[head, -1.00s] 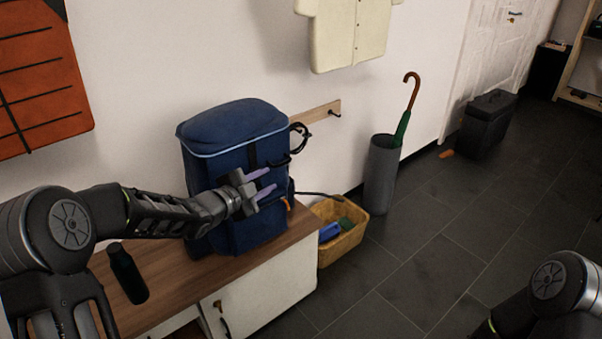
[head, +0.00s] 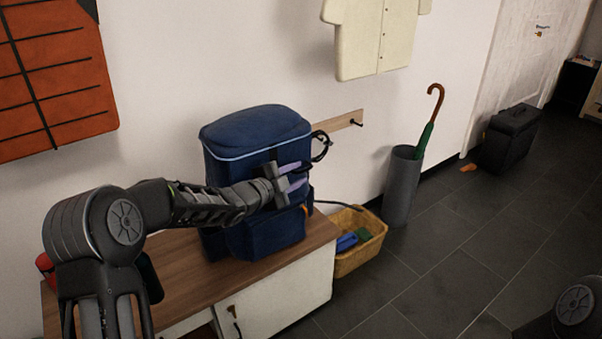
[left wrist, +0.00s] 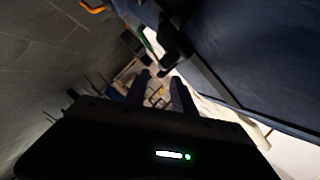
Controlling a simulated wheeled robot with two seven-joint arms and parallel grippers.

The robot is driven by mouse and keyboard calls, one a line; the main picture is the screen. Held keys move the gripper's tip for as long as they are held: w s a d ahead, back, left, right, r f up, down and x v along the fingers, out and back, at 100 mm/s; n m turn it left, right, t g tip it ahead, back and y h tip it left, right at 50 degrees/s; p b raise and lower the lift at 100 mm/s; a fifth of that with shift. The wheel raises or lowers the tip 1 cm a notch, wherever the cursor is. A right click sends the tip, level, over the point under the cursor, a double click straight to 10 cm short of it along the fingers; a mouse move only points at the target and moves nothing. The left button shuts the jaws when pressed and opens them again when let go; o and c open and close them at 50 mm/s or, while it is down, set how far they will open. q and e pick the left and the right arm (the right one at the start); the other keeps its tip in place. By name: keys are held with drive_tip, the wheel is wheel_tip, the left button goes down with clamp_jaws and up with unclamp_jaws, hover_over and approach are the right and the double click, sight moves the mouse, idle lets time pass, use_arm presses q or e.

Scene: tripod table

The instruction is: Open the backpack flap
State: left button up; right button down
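The blue backpack (head: 257,128) stands upright on the wooden bench top, its lid flap down with a light blue trim edge. My left gripper (head: 302,173) is at the backpack's front right, just below the lid edge, with its two pale fingers apart. In the left wrist view the fingers (left wrist: 160,88) show apart with nothing visible between them. The dark blue backpack side (left wrist: 260,60) fills the upper right there, with a black strap or buckle (left wrist: 172,42) beyond the fingertips. Whether the gripper touches the backpack is unclear. My right gripper is out of view.
A wicker basket (head: 366,250) stands on the floor right of the bench (head: 180,290). Behind it are a grey umbrella stand (head: 402,187) and a black case (head: 508,138). A red object (head: 45,264) sits at the bench's left end.

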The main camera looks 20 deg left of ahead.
use_arm(q)
drive_tip(key=shift+x, duration=1.3)
clamp_jaws()
drive_tip(key=shift+s, duration=0.1)
idle(0.4)
